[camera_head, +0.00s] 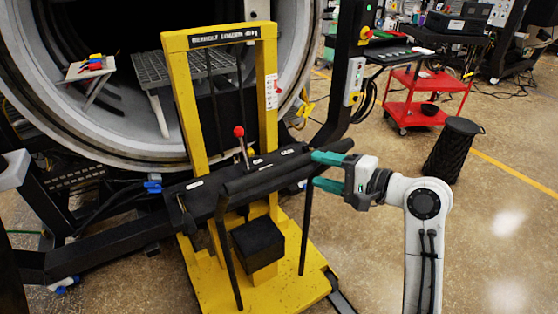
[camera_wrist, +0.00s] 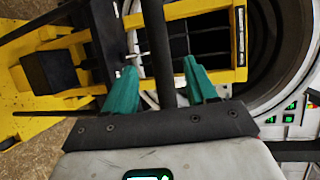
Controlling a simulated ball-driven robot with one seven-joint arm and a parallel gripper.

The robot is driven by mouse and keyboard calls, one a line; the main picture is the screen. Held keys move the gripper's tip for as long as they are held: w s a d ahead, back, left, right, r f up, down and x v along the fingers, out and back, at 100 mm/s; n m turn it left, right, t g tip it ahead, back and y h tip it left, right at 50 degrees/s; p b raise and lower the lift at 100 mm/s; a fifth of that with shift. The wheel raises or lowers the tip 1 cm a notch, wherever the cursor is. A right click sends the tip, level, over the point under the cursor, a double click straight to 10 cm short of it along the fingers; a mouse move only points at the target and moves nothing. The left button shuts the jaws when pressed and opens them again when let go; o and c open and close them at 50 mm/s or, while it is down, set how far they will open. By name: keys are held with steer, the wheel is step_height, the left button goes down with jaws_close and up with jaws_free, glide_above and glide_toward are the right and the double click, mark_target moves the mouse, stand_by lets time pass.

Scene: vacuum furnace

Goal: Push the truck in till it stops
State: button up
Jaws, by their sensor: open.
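The truck is a yellow loader (camera_head: 180,110) with an upright frame, a yellow base and a black push bar (camera_head: 262,178). It stands in front of the open round furnace mouth (camera_head: 305,60). A lever with a red knob (camera_head: 239,131) rises behind the bar. My gripper (camera_head: 316,169) is at the right end of the push bar, with its teal fingers open. In the wrist view the black bar (camera_wrist: 157,40) runs between the two fingers (camera_wrist: 160,75), with gaps on both sides. I cannot tell whether the palm touches the bar. The truck's front end is hidden behind its frame.
A grey grate (camera_head: 185,68) and a small tray with coloured handles (camera_head: 90,68) sit in the furnace mouth. A black control post (camera_head: 345,75) stands right of the truck. A red cart (camera_head: 425,95) and black bin (camera_head: 452,150) stand farther right. Floor at lower right is clear.

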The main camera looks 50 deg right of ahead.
mark_target(290, 162)
steer(key=x, duration=0.9)
steer(key=shift+w, duration=0.15)
jaws_close()
steer(key=shift+f, duration=0.1)
